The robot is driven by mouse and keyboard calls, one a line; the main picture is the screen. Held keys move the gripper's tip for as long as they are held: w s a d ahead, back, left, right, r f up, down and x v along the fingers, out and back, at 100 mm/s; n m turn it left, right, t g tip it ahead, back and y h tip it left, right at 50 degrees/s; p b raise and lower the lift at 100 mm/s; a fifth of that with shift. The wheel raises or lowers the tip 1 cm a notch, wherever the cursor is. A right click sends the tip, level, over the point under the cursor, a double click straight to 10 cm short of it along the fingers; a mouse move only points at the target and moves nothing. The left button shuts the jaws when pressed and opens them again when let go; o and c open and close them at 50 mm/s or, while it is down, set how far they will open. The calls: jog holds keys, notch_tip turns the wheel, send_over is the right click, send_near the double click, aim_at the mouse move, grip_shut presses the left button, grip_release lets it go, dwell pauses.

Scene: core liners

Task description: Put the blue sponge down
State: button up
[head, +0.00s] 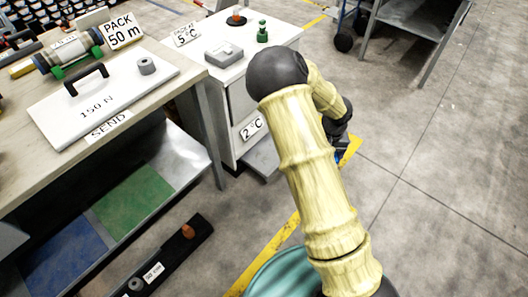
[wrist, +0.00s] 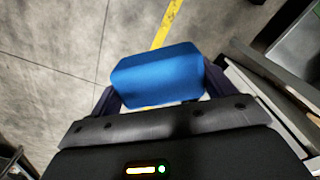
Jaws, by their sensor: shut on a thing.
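The blue sponge (wrist: 158,76) is a rounded blue block in the wrist view. My gripper (wrist: 158,90) is shut on it, with one dark finger at each side. Beyond the sponge in the wrist view are grey floor and a yellow line, so it is held up over the floor. In the head view my arm reaches forward past the white cabinet, and its dark end is near the yellow floor line.
The floor at right is clear.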

jog(key=shift+a+f, duration=0.1)
jog(key=shift+a, duration=0.25)
jog(key=shift+s+a, duration=0.1)
jog(key=shift+a, duration=0.45)
